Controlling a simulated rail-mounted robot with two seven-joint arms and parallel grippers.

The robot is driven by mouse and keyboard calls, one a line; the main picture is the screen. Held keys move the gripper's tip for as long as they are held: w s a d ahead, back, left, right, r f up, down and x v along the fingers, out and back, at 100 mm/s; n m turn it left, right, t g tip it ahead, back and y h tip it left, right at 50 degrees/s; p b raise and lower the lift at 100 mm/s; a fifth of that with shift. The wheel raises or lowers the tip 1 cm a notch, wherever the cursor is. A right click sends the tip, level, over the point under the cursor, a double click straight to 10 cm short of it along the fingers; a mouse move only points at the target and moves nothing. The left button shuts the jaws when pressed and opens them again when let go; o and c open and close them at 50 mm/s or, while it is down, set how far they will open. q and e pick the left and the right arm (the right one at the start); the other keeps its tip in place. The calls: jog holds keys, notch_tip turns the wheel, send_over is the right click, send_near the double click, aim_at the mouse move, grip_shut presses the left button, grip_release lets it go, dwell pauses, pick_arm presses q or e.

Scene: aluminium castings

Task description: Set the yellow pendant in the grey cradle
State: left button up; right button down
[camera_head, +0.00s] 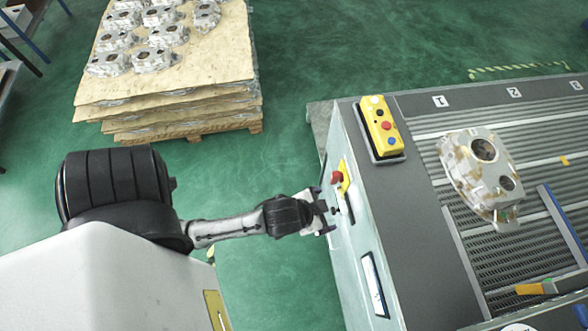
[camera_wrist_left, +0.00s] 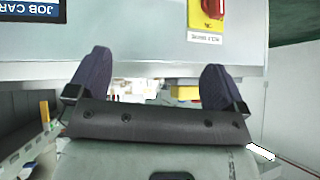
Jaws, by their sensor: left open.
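The cradle's rim shows along the pendant's left side and lower end. The pendant looks seated in it, though its depth is hard to judge. My left gripper (camera_head: 328,214) is open and empty beside the machine's side panel, below and left of the pendant. In the left wrist view its two dark fingers (camera_wrist_left: 155,82) are spread apart with nothing between them. My right gripper is in neither view.
A red rotary switch on a yellow plate (camera_head: 341,180) sticks out of the side panel just above my left gripper. A casting (camera_head: 465,178) sits on the slatted machine bed. A pallet (camera_head: 185,85) of castings stands back left. Green floor lies between.

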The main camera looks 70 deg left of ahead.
pick_arm(q)
jog(key=s+f+g, duration=0.1)
jog(key=s+g, duration=0.1)
jog(key=s, duration=0.3)
jog(key=s+f+g+h, duration=0.1)
jog(key=s+g, duration=0.1)
jog(key=s, duration=0.3)
jog(key=shift+s+f+m+g, duration=0.25)
jog(key=shift+s+m+g, duration=0.05)
jog(key=shift+g, duration=0.1)
jog(key=shift+a, duration=0.1)
dwell(1.2)
